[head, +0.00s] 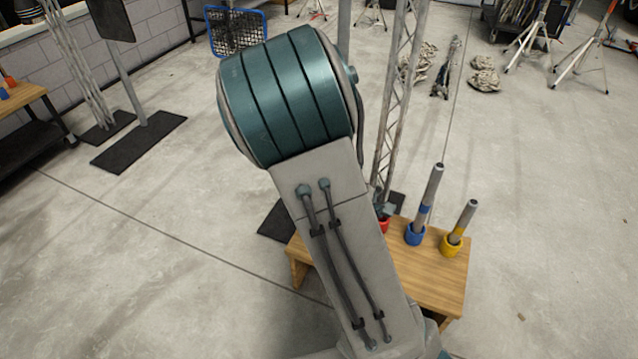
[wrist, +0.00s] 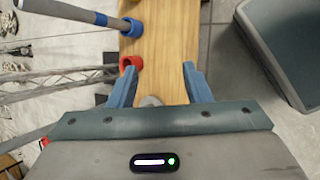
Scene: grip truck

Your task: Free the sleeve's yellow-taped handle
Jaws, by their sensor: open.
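The yellow-taped handle (head: 467,218) is a grey rod standing tilted in a yellow sleeve (head: 452,247) at the right of the wooden bench, in the head view. Its yellow tape shows just above the sleeve. My gripper (wrist: 157,72) is open in the wrist view, its blue fingers apart over the bench top, with the tip of a grey rounded thing low between them that I cannot identify. The yellow sleeve and its handle do not show in the wrist view. In the head view my arm hides most of the gripper.
A blue sleeve (head: 415,235) with a taller blue-taped handle (head: 431,190) stands left of the yellow one. A red sleeve (wrist: 130,63) is close to my gripper's left finger. A lattice stand (head: 396,110) rises behind the bench (head: 432,282). Floor right of the bench is clear.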

